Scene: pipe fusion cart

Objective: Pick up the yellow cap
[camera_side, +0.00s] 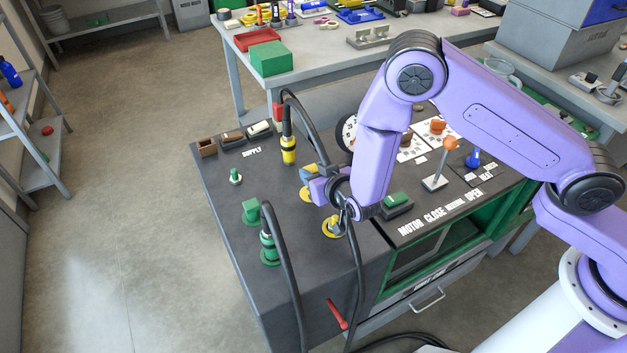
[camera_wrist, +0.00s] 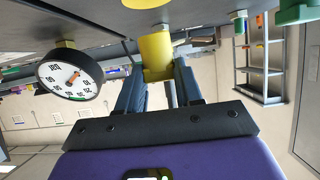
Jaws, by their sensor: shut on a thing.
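The yellow cap (camera_wrist: 156,54) sits between the two blue-grey fingers of my gripper (camera_wrist: 158,88) in the wrist view. The gripper is shut on it. In the side view my gripper (camera_side: 314,178) is low over the dark cart top, pointing left, with a bit of the yellow cap (camera_side: 306,170) showing at its fingertips. I cannot tell whether the cap touches anything under it. Yellow round fittings show on the cart top, one below the fingers (camera_side: 305,194) and one under the wrist (camera_side: 332,229).
A yellow-banded connector with a black hose (camera_side: 288,148) stands behind the gripper. A green connector with a hose (camera_side: 268,243) and a green block (camera_side: 251,210) are in front left. A round dial gauge (camera_wrist: 70,75) is close by. A lever with an orange knob (camera_side: 449,145) stands to the right.

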